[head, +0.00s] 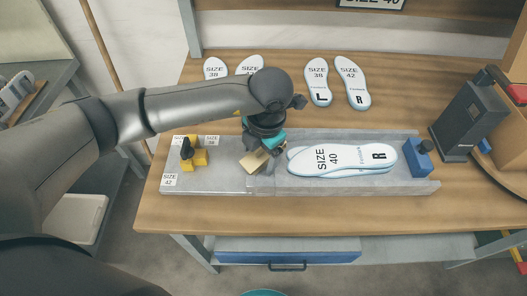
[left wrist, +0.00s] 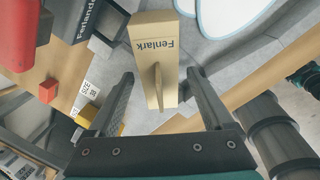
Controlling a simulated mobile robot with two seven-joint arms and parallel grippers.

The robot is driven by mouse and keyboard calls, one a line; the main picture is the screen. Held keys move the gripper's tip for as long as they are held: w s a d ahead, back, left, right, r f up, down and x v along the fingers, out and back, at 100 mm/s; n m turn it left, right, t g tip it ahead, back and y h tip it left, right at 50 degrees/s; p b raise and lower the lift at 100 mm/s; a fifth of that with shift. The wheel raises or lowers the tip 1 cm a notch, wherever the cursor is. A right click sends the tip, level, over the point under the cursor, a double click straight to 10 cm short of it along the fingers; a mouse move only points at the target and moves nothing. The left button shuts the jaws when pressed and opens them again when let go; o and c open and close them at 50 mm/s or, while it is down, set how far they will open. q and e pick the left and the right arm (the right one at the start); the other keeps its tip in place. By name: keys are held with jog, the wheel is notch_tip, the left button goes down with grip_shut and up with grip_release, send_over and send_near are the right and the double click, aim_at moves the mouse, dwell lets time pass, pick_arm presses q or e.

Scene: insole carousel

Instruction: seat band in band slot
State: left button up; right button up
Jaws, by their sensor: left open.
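The band (head: 254,161) is a tan card piece at the middle of the grey fixture (head: 225,183), left of the insoles. In the left wrist view the band (left wrist: 154,38) shows the word "Fenlark" and a thin upright tab. My left gripper (head: 263,152) is over the band. In the left wrist view my left gripper (left wrist: 160,82) is open, with a finger on each side of the tab and clear gaps. The band slot is not clear; the gripper and band cover that part of the fixture. I cannot tell whether the band is fully down.
The size 40 insoles (head: 343,159) lie in the fixture, with a blue block (head: 418,158) at their right. A yellow piece with a black knob (head: 193,153) stands at left. Other insoles (head: 317,82) lie behind. A dark box-shaped device (head: 466,118) stands at far right.

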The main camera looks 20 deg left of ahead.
pick_arm(q)
grip_shut()
dwell(0.5)
jog(key=shift+r, duration=0.1)
